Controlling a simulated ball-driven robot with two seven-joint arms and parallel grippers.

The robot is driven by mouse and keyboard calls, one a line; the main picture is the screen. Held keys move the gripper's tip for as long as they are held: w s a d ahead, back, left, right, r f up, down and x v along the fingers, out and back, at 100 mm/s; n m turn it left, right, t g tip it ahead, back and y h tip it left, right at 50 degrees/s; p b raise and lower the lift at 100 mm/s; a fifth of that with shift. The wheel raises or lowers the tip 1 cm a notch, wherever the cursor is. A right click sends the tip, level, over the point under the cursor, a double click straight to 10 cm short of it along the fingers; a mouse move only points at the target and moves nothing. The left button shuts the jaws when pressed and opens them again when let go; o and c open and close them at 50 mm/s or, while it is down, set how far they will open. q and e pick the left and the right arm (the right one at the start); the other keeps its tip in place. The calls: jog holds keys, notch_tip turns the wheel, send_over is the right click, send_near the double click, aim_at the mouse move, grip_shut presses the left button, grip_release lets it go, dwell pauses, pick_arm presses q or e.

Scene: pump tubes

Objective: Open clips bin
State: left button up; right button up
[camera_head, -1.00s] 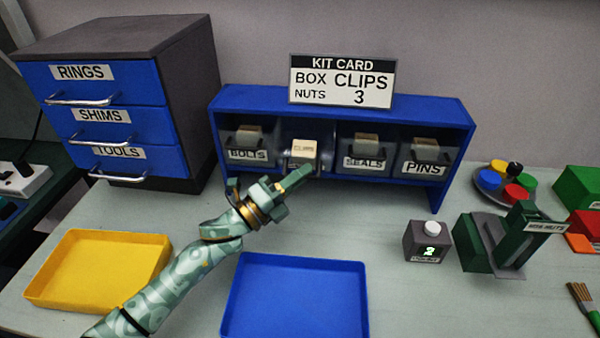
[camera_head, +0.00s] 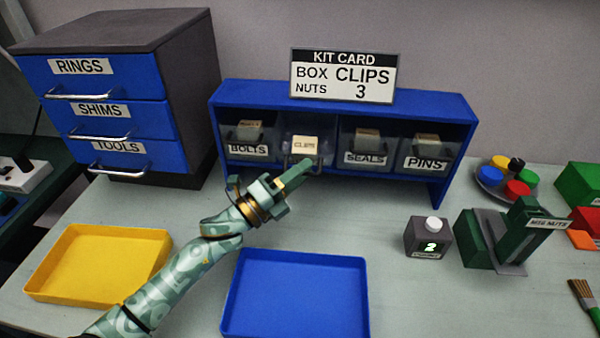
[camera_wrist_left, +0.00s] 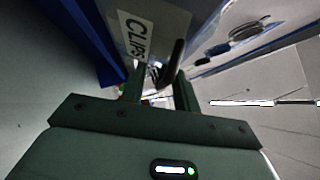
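The clips bin (camera_head: 322,146) is the second from the left in the blue bin rack (camera_head: 345,100). A cream CLIPS tag shows at it, lower than the blocks in the other bins. I cannot tell how far the bin is drawn out. My left gripper (camera_head: 302,170) is in front of it, at its handle. In the left wrist view the dark handle (camera_wrist_left: 176,52) reaches between the fingertips, beside the white CLIPS label (camera_wrist_left: 136,36). The fingers stand apart with a gap around the handle. My right gripper is out of view.
The bolts (camera_head: 248,151), seals (camera_head: 365,158) and pins (camera_head: 424,163) bins flank it. A kit card (camera_head: 343,77) stands on the rack. A drawer cabinet (camera_head: 118,118) is left. A yellow tray (camera_head: 98,262) and a blue tray (camera_head: 296,292) lie in front; a counter box (camera_head: 428,238) stands right.

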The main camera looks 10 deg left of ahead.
pick_arm(q)
jog(key=v, duration=0.7)
jog(key=shift+s+a, duration=0.15)
jog(key=shift+s, duration=0.05)
